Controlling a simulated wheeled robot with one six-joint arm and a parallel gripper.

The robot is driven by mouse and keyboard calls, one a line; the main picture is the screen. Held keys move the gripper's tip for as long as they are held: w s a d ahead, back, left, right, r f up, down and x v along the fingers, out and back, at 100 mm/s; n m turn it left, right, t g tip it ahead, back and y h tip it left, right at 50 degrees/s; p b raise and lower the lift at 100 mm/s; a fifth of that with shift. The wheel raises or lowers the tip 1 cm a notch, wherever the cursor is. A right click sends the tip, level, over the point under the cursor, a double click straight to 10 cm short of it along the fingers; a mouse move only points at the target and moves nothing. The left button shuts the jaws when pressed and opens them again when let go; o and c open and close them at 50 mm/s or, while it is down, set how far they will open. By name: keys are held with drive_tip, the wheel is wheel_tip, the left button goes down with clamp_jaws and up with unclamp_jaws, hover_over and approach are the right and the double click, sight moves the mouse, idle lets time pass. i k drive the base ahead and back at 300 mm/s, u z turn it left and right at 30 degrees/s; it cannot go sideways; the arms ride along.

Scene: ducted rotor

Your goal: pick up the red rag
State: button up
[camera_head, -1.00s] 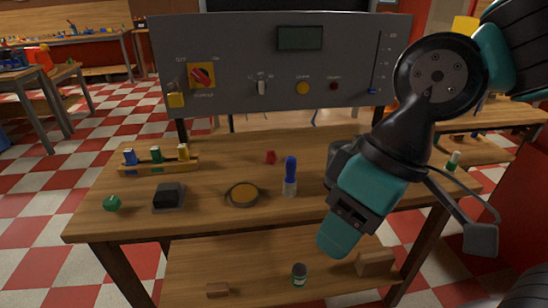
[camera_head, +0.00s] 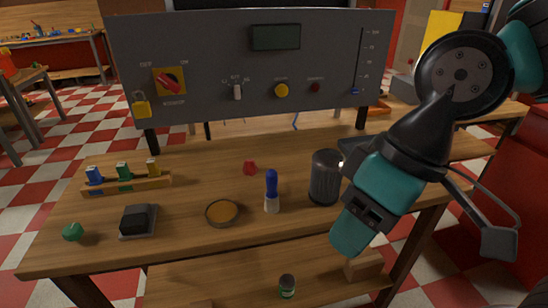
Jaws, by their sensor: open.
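A small red lump (camera_head: 250,168) lies on the wooden bench, just behind the blue-handled tool. It is the only loose red thing on the bench top; it fits the red rag, but is too small to show cloth folds.
A dark canister (camera_head: 325,178) stands between the lump and my arm. A grey control panel (camera_head: 210,60) rises behind.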

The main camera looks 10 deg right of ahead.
sight(250, 169)
drive_tip(key=z, duration=0.1)
drive_tip(key=i, duration=0.95)
drive_tip(key=u, duration=0.55)
